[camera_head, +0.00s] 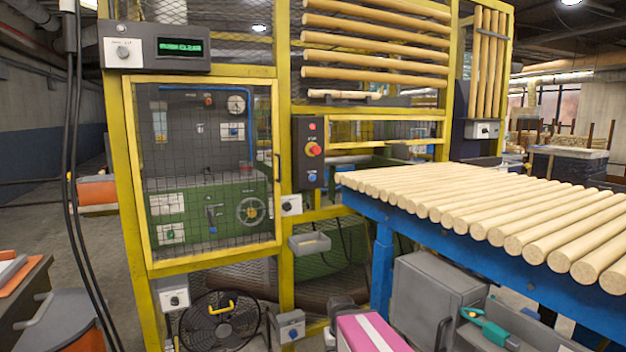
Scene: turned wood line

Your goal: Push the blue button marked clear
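A dark control box (308,153) is mounted on a yellow post of the machine guard, near the middle of the head view. A small blue button (312,177) sits at the bottom of this box; its label is too small to read. Above it is a red knob on a yellow base (314,149), and a small red button or lamp (312,127) sits at the top. A display (180,47) at the upper left shows green text, which seems to read "PUSH CLEAR". My gripper is not in view.
A blue-framed table (385,235) bearing several wooden rods (480,208) extends right of the control box. A small grey tray (309,243) juts out below the box. A fan (220,320), a pink box (370,333) and a grey cabinet (430,290) stand low in front.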

